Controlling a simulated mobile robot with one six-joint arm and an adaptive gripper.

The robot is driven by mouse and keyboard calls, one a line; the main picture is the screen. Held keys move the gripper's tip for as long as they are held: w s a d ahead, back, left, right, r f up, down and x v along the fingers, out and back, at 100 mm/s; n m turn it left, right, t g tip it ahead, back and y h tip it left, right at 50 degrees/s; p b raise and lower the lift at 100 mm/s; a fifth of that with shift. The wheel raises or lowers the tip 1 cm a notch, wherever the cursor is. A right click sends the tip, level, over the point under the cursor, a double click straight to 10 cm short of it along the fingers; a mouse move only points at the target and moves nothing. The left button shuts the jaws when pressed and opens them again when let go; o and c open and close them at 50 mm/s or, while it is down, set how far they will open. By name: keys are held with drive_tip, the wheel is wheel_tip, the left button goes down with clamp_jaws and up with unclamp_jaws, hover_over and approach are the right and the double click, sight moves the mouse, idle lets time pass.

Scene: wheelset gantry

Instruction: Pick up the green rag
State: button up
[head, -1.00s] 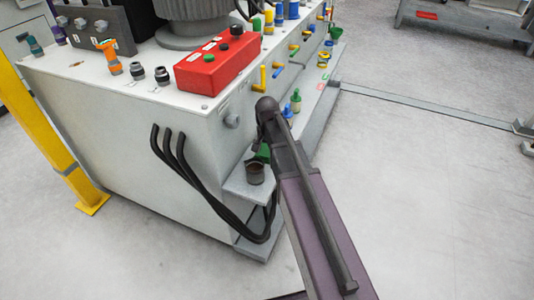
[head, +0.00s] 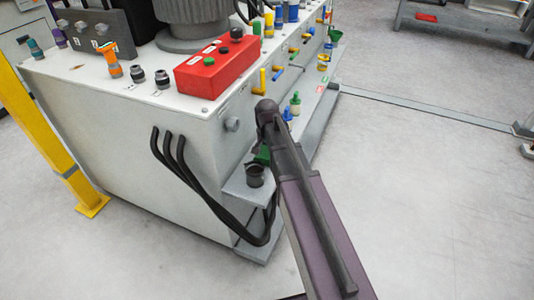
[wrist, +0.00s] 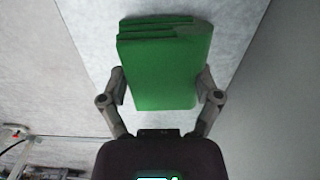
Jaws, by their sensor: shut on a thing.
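The green rag (wrist: 160,75) is a folded, layered block in the wrist view. My gripper (wrist: 161,85) is shut on it, with one finger against each side edge. In the head view a bit of the green rag (head: 262,154) shows beside my arm, above the small ledge. My arm hides the rest of the rag and most of the gripper there.
Black hoses (head: 196,186) loop down the machine's side. A red control box (head: 216,62) sits on top.

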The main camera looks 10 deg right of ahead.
sight(267, 152)
drive_tip(key=shift+r+p, duration=4.75)
drive_tip(key=shift+r, duration=0.15)
drive_tip(key=shift+o, duration=1.2)
drive_tip(key=shift+c, duration=1.1)
